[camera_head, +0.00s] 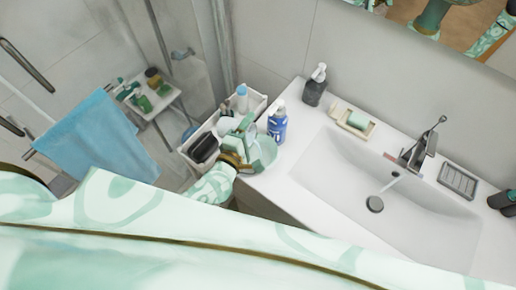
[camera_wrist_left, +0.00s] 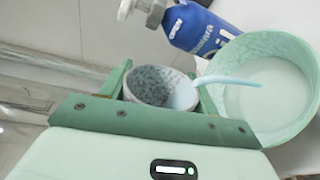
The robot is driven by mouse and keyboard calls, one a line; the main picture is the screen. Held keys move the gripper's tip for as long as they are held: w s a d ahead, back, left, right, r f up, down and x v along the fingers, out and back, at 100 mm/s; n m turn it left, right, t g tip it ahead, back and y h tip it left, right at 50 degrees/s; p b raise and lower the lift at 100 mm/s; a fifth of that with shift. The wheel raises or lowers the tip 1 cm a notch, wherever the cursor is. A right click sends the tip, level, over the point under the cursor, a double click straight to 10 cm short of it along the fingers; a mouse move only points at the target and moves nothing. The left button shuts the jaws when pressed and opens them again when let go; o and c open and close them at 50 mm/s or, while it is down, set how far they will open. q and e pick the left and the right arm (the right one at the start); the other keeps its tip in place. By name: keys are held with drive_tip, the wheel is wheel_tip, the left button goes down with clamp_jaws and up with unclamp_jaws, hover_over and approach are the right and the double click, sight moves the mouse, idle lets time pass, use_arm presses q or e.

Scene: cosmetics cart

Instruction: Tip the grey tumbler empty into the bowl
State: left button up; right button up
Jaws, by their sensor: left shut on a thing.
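My left gripper (camera_head: 240,160) is at the left end of the counter, between the white caddy and the bowl. In the left wrist view, the gripper (camera_wrist_left: 162,90) is shut on the grey speckled tumbler (camera_wrist_left: 150,82), which is tilted toward the bowl. Pale blue contents show inside it at the lip. A pale blue strip, seemingly pouring contents, runs from the lip over the bowl. The pale green bowl (camera_wrist_left: 284,137) holds a whitish mass; it also shows in the head view (camera_head: 268,158). The tumbler is hard to make out there. My right gripper is not in view.
A blue pump bottle (camera_head: 278,126) stands close behind the bowl. A white caddy (camera_head: 195,165) with bottles is left of it. A dark dispenser (camera_head: 315,88), a soap dish (camera_head: 355,124) and the sink (camera_head: 340,175) lie to the right.

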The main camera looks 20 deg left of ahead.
use_arm(q)
drive_tip(key=shift+d+f+m, duration=0.2)
drive_tip(key=shift+f+m, duration=0.4)
drive_tip(key=shift+m, duration=0.2)
idle(0.4)
drive_tip(key=shift+d+r+m+p, duration=0.1)
drive_tip(key=shift+d+m+p, duration=0.1)
drive_tip(key=shift+m+p, duration=0.3)
